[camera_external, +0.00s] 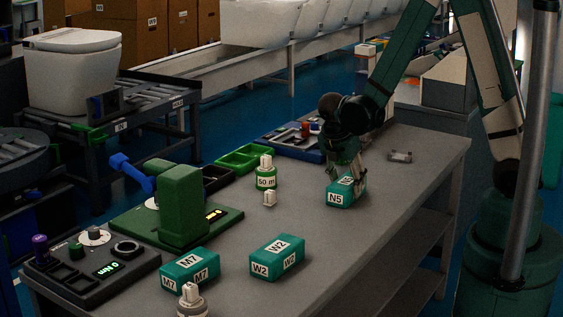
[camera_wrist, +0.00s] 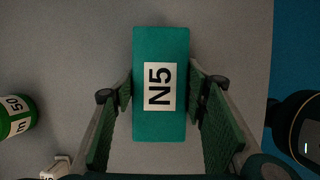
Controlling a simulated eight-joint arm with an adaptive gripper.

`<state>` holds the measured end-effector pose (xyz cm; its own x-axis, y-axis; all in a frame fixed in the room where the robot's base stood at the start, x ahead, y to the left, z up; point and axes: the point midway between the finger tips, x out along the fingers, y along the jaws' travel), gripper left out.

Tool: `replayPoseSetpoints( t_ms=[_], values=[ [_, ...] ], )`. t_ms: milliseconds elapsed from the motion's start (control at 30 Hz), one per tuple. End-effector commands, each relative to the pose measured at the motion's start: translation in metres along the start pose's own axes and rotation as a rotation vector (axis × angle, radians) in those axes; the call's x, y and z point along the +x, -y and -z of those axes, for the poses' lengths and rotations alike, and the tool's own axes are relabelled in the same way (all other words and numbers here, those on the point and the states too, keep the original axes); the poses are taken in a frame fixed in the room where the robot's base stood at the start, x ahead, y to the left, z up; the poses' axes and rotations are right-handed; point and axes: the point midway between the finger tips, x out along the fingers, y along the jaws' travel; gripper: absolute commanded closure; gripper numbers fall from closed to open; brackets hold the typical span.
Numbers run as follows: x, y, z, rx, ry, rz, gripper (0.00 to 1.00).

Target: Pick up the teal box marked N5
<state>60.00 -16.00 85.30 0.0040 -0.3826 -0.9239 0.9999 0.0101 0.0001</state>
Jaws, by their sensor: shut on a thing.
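The teal box marked N5 (camera_external: 338,198) is at the right part of the grey workbench in the external view. In the wrist view the N5 box (camera_wrist: 160,115) lies between my two fingers, its white label facing the camera. My gripper (camera_external: 344,172) points down over the box and is shut on its sides; in the wrist view my gripper (camera_wrist: 165,92) has a fingertip against each long side. The box appears to be at bench level; whether it is lifted slightly I cannot tell.
Teal boxes M7 (camera_external: 190,266) and W2 (camera_external: 276,258) sit nearer the front of the bench (camera_external: 345,255). A green-and-white bottle (camera_external: 266,177) stands left of N5, with a small white piece (camera_external: 269,199) beside it.

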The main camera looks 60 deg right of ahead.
Motion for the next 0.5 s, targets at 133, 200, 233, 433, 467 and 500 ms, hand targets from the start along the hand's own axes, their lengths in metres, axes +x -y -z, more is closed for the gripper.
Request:
replayPoseSetpoints(
  t_ms=[133,200,233,433,467,500],
  values=[
    [0.0,0.0,0.0,0.0,0.0,0.0,0.74],
    [0.0,0.0,0.0,0.0,0.0,0.0,0.74],
    [-0.001,0.0,0.0,0.0,0.0,0.0,0.74],
    [-0.008,0.0,-0.003,0.0,0.0,0.0,0.74],
    [-0.009,0.0,-0.004,0.0,0.0,0.0,0.74],
    [-0.012,0.0,-0.005,0.0,0.0,0.0,0.74]
  ],
)
